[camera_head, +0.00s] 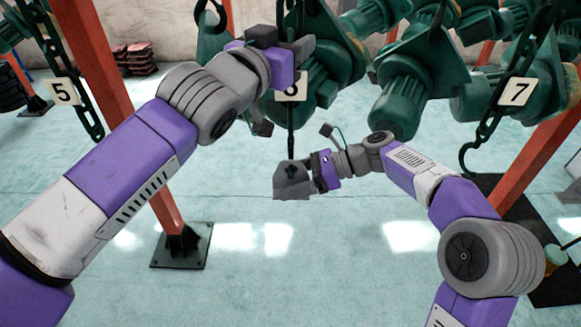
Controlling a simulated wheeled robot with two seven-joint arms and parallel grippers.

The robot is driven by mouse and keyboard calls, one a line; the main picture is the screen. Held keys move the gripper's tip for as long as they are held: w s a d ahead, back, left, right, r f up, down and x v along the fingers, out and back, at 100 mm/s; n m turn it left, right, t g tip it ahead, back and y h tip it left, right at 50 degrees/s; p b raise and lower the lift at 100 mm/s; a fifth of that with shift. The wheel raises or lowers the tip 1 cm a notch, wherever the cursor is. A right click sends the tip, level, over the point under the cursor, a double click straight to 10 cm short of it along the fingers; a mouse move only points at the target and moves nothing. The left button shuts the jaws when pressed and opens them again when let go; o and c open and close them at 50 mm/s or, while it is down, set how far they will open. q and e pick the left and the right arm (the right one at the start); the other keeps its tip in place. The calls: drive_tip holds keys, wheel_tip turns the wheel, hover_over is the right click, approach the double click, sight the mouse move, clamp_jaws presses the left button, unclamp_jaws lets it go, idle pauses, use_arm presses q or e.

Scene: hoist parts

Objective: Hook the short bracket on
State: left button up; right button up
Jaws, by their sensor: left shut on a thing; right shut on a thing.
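My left gripper (304,49) is high in the middle, at the dark chain (297,18) above the tag marked 6 (291,88). It is shut, apparently on that chain, though its wrist partly hides the contact. A thin dark line runs down from the tag. My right gripper (291,180) is lower, just below this line, and is shut on a small dark green part (291,171), which may be the short bracket. The grey jaws hide most of that part. I cannot tell whether it touches the line above.
Green hoists (402,100) hang behind and right of my grippers. A chain with an open hook (468,158) and tag 7 (515,92) hangs at the right; tag 5 (63,92) hangs at the left. Red posts (125,95) stand at both sides. The middle floor is clear.

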drive_tip(key=shift+w+f, duration=0.15)
drive_tip(key=shift+f, duration=0.25)
idle(0.4)
idle(0.6)
drive_tip(key=o, duration=1.5)
drive_tip(key=shift+f, duration=0.1)
drive_tip(key=shift+v, duration=4)
use_arm(q)
drive_tip(key=o, duration=0.6)
